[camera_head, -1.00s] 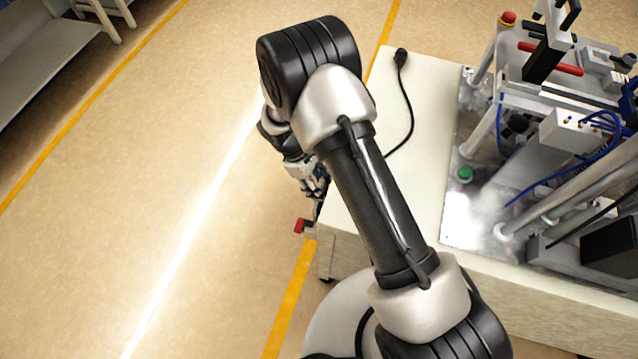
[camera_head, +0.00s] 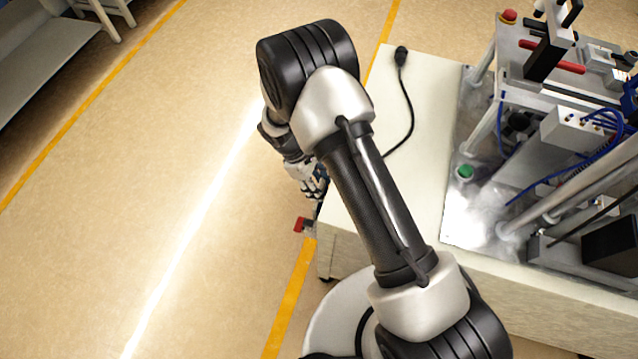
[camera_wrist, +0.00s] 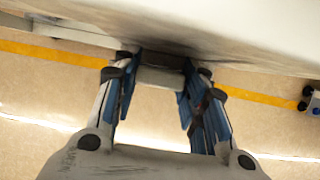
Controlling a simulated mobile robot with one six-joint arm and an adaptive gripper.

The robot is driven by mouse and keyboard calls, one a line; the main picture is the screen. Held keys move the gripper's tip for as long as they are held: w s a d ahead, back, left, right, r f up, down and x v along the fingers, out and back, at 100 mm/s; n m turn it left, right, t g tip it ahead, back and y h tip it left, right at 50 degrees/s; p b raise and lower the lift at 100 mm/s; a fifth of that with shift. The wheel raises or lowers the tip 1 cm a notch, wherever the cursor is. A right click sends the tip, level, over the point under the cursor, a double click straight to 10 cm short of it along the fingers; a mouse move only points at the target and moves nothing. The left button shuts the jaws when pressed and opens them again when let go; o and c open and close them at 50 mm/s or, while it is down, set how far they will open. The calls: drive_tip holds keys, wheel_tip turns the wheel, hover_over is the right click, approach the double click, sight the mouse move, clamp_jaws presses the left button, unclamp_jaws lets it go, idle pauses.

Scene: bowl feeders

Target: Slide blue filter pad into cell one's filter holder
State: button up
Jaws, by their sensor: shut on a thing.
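My gripper (camera_wrist: 160,84) is shut on a pale block with a dark upper edge (camera_wrist: 160,77), held between its fingertips in the wrist view. Blue strips run along the inner sides of both fingers. I cannot tell whether the held block is the blue filter pad, as no separate blue pad can be made out. In the head view my gripper (camera_head: 316,190) hangs beside the left edge of the pale table (camera_head: 425,130), mostly hidden behind my arm. I cannot pick out cell one's filter holder.
A machine with a metal base plate (camera_head: 470,215), posts and blue tubes stands on the table to the right. A black cable (camera_head: 411,110) lies on the tabletop. A small red part (camera_head: 301,225) is low near the table corner. The floor at left is open.

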drive_tip(key=shift+f, duration=3.8)
drive_tip(key=shift+s+f, duration=0.1)
drive_tip(key=shift+f, duration=0.15)
